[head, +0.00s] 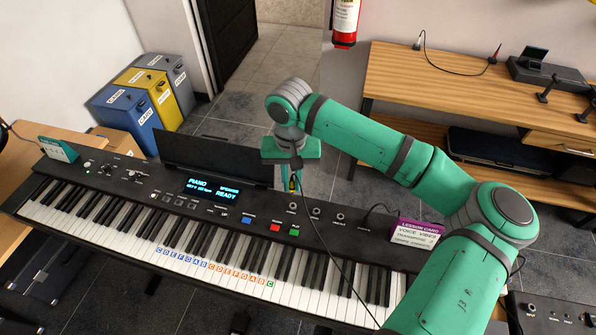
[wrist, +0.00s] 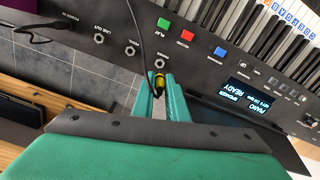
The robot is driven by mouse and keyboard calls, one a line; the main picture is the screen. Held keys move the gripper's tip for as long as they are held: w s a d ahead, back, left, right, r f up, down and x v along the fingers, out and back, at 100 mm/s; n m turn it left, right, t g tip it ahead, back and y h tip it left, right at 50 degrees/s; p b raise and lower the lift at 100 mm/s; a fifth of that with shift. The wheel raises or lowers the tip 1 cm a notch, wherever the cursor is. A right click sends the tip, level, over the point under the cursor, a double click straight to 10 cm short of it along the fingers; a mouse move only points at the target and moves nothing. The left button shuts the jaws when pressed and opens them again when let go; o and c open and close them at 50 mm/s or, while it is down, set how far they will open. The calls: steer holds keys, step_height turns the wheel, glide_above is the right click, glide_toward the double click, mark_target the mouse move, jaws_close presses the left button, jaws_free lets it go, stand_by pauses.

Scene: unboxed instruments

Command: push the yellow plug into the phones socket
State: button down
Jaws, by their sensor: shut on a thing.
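The yellow plug (wrist: 159,81) is between the fingertips of my gripper (wrist: 160,88), which is shut on it. In the wrist view the plug's dark end points at the nearest round socket (wrist: 159,64) of a row on the keyboard's top panel, a small way off in the picture. That socket's label is too small to read for sure; I take it as the phones socket. In the head view the yellow plug (head: 292,185) shows below my gripper (head: 295,178), just behind the socket row (head: 292,206). Its height above the panel is hard to tell.
A black cable (head: 345,275) runs from the gripper across the keys. Two more sockets (wrist: 130,50) (wrist: 98,38) sit beside the first. The keyboard (head: 130,220) has a lit display (head: 212,190), an upright music rest (head: 215,160) and a purple lesson card box (head: 418,232).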

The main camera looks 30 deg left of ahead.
mark_target(292, 190)
steer(key=shift+d+f, duration=0.1)
steer(key=shift+f, duration=1.75)
steer(key=shift+s+f, duration=0.1)
steer(key=shift+f, duration=0.65)
steer(key=shift+s, duration=0.15)
steer(key=shift+f, duration=1.1)
stand_by(1.1)
steer(key=c, duration=1.7)
jaws_free()
steer(key=shift+o, duration=0.2)
